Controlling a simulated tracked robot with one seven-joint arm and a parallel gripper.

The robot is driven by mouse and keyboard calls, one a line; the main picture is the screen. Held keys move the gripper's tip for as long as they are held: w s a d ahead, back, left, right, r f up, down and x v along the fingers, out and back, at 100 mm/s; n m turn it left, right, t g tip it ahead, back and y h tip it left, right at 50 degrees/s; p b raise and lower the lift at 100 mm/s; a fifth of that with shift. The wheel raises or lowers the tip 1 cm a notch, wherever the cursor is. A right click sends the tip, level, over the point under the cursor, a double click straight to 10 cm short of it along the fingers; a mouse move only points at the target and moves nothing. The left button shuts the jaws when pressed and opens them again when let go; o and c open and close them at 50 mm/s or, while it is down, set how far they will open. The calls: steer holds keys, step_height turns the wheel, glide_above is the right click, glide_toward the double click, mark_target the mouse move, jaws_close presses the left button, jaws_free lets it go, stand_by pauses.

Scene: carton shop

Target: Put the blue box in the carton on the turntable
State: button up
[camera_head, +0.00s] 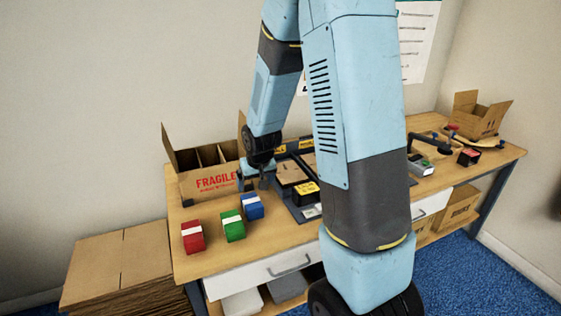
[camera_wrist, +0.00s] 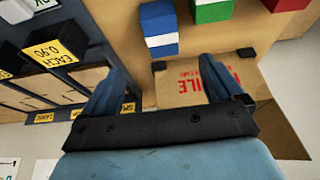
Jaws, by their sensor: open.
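The blue box (camera_head: 252,207), with a white band, stands on the table at the right end of a row of boxes. It also shows at the top of the wrist view (camera_wrist: 158,22). An open divided carton marked FRAGILE (camera_head: 212,184) stands behind the row; its printed side shows in the wrist view (camera_wrist: 185,88). I cannot make out a turntable under it. My gripper (camera_head: 253,184) is open and empty, beside the carton's right end and just behind the blue box. Its spread fingers frame part of the carton in the wrist view (camera_wrist: 162,75).
A green box (camera_head: 233,226) and a red box (camera_head: 193,237) stand left of the blue one. A dark rack with yellow labels (camera_head: 305,190) lies right of it. Another open carton (camera_head: 481,115) is at the far right. Flat cardboard (camera_head: 118,262) is stacked left of the table.

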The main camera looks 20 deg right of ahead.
steer(key=s+f+v, duration=0.1)
steer(key=s+v, duration=0.1)
steer(key=v, duration=1.6)
steer(key=s+r, duration=0.5)
steer(key=s, duration=0.3)
steer(key=s+r+t, duration=0.1)
steer(key=s+r, duration=0.3)
steer(key=s, duration=0.4)
steer(key=shift+s+d+r, duration=0.3)
steer(key=shift+d+r, duration=0.1)
steer(key=shift+d, duration=0.05)
steer(key=shift+s+r, duration=0.1)
steer(key=shift+s, duration=0.2)
steer(key=shift+c, duration=1)
steer(key=shift+w, duration=0.3)
steer(key=shift+c, duration=0.5)
steer(key=g, duration=0.1)
glide_above(252, 201)
steer(key=s, duration=0.4)
step_height(252, 201, down, 28)
steer(key=x, duration=0.7)
steer(key=shift+d+f, duration=0.1)
steer(key=shift+f, duration=0.1)
steer(key=shift+x, duration=2.6)
